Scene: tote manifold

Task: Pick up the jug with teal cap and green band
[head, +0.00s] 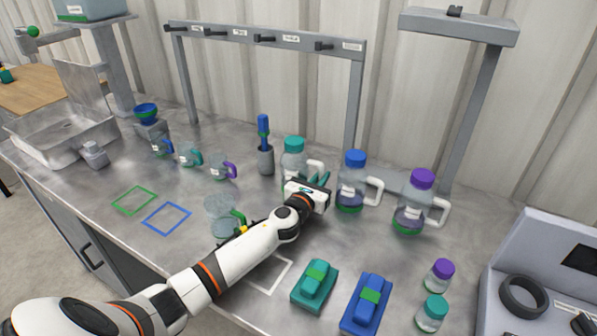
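The jug with the teal cap (293,146) stands upright on the metal bench, left of two other jugs. It is clear, with a white handle (317,168) on its right side. My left gripper (322,182) is in front of the jug's lower right side, close to the handle. The gripper body hides the lower part of the jug and most of any band there. I cannot tell whether the fingers are around the handle or short of it, nor whether they are open. My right gripper is not in view.
A blue-capped jug (351,185) and a purple-capped jug (412,205) stand to the right. A clear pitcher with a green handle (220,216) is beside my forearm. Teal (314,287) and blue (367,303) blocks lie in front. A grey rack (270,38) rises behind.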

